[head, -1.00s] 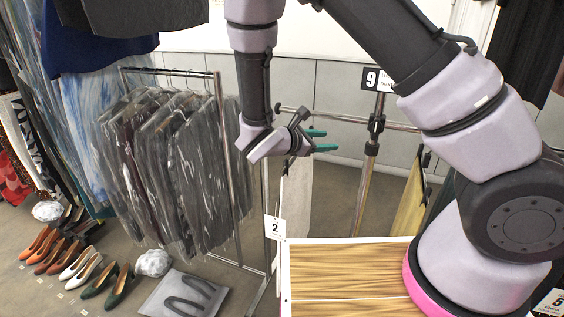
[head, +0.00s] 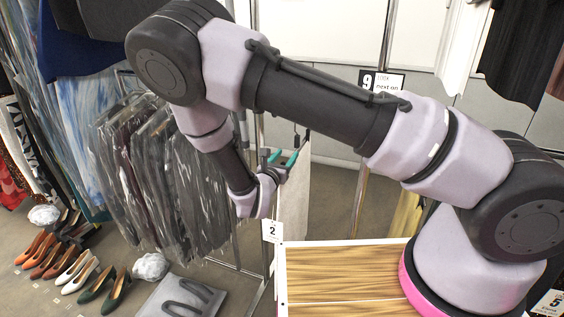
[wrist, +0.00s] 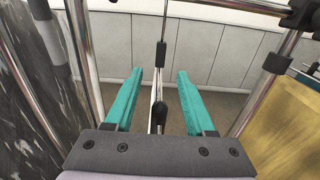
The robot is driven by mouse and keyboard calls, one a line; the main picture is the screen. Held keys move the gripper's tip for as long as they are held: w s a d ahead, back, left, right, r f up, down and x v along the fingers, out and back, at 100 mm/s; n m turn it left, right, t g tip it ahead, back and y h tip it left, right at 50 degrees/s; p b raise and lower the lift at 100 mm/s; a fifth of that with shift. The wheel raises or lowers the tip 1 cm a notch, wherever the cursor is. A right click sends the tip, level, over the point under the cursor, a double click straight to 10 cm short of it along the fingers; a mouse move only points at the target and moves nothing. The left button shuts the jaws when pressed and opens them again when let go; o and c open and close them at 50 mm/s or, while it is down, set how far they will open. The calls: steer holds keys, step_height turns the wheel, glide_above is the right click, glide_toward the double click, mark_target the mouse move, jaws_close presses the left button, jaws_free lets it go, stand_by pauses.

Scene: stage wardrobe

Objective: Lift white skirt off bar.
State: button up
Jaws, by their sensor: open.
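The white skirt (head: 296,195) hangs in the head view just right of my gripper (head: 282,158), partly hidden by it and by the tag post. In the wrist view, a thin whitish edge, seemingly the skirt edge-on (wrist: 155,98), lies between the two teal fingers of my gripper (wrist: 160,72). Dark hanger clips show there, one beyond the fingertips and one between the fingers. The fingers are apart, with a gap on each side of the clips. The bar is mostly hidden behind my arm in the head view.
A rack of bagged dark garments (head: 165,170) stands close on the left. A yellow garment (wrist: 288,130) hangs to the right in the wrist view. Chrome posts flank my gripper. A wooden-topped surface (head: 345,270) lies below; shoes (head: 75,270) stand on the floor at left.

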mark_target(296, 142)
steer(key=x, duration=0.8)
steer(key=shift+w+d, duration=0.1)
steer(key=shift+d, duration=0.1)
steer(key=shift+x, duration=1.15)
steer(key=shift+a, duration=0.1)
jaws_close()
steer(key=shift+r, duration=0.2)
stand_by(0.3)
steer(key=shift+r, duration=1.6)
steer(key=shift+v, duration=3.95)
